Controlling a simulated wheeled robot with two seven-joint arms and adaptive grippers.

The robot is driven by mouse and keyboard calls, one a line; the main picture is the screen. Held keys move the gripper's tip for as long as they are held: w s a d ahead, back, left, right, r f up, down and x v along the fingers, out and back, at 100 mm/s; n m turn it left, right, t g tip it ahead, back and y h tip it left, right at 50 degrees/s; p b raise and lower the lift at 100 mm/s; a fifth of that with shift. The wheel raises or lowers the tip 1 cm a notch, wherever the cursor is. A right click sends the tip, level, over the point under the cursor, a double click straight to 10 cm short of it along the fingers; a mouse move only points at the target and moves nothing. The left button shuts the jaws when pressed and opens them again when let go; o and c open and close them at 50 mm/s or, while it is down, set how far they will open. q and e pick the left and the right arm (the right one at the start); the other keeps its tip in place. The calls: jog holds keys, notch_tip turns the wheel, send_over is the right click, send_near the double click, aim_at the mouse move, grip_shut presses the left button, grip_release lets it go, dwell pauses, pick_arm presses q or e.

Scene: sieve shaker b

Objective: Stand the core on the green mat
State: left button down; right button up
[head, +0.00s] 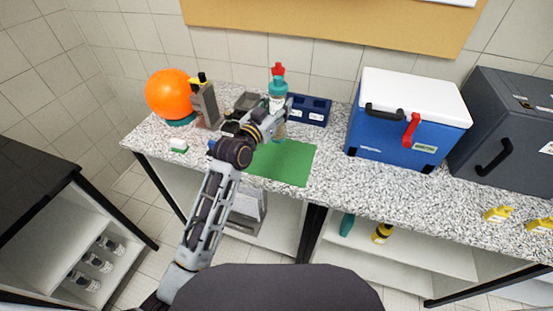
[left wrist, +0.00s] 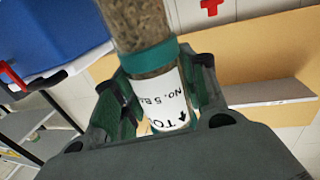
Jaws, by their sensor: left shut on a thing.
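The core (head: 278,88) is a slim tube with a red cap and a teal band, roughly upright over the back of the green mat (head: 288,165). My left gripper (head: 278,112) is shut around it. I cannot tell whether its lower end touches the mat. In the left wrist view the core (left wrist: 150,70) shows brown, grainy filling, a teal band and a white label with an arrow and printing, between the fingers of my left gripper (left wrist: 155,95). My right gripper is not in view.
A dark blue block (head: 310,110) with holes lies behind the mat. An orange ball (head: 169,94) and a grey device (head: 206,105) stand left.

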aim_at(278, 132)
pick_arm(q)
jog(key=shift+w+f, duration=0.15)
jog(key=shift+w, duration=0.1)
jog(key=shift+s, duration=0.15)
jog(key=shift+f, duration=3.1)
jog(key=shift+f, duration=1.95)
jog(key=c, duration=0.8)
grip_release()
jog(key=shift+f, duration=0.1)
